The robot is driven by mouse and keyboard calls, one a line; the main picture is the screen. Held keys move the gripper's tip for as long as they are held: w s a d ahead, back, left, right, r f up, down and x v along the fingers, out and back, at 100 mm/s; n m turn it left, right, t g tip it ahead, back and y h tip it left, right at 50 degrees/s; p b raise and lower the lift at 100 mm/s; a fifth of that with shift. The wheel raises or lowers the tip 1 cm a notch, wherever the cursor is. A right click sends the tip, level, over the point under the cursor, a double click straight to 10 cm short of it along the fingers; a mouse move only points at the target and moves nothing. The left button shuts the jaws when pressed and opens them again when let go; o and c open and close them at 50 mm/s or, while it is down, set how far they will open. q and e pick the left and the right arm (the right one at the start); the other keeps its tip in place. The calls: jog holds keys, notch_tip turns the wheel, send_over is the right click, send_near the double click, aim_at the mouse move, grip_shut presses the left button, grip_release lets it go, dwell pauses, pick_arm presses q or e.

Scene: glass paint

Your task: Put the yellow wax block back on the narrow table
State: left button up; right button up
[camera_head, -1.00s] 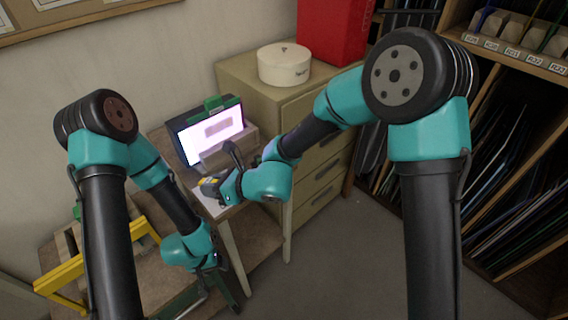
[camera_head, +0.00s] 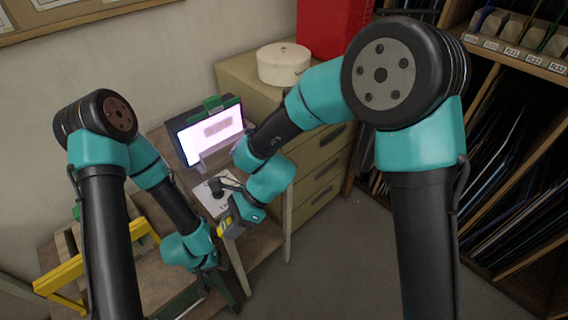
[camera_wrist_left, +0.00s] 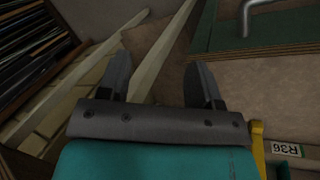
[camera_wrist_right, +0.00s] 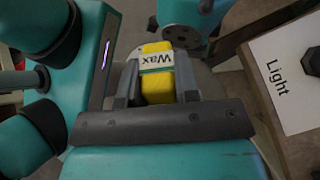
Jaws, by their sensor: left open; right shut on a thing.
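The yellow wax block (camera_wrist_right: 157,82), with a white "Wax" label, is held between the fingers of my right gripper (camera_wrist_right: 158,76) in the right wrist view. In the head view my right gripper (camera_head: 231,226) is at the front edge of a small wooden table (camera_head: 247,214), with only a bit of yellow showing. I cannot tell whether the block touches the table. My left gripper (camera_head: 214,281) is lower down, near a green-edged board. In the left wrist view it (camera_wrist_left: 158,85) is open and empty.
A white sheet marked "Light" (camera_wrist_right: 282,85) lies on the small table with a dark knob-like object (camera_head: 216,187) on it. A lit panel (camera_head: 211,134) stands behind. A drawer cabinet (camera_head: 312,165) is to the right, a yellow frame (camera_head: 62,274) at lower left.

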jog(key=w+d+f+n+t+h, duration=0.2)
jog(key=d+f+n+h, duration=0.2)
jog(key=d+n+h, duration=0.65)
jog(key=w+d+r+n+t+y, duration=0.1)
jog(key=w+r+n+t, duration=0.1)
jog(key=w+n, duration=0.4)
jog(key=w+d+r+n+t+y, duration=0.1)
jog(key=w+r+n+t+y, duration=0.1)
jog(key=w+n, duration=0.3)
jog(key=shift+w+d+n, duration=0.3)
jog(key=shift+w+n, duration=0.1)
jog(key=shift+n, duration=0.15)
jog(key=w, duration=0.5)
jog(key=w+f, duration=0.1)
jog(key=w, duration=0.9)
jog(key=shift+w+f, duration=0.2)
jog(key=shift+f, duration=0.05)
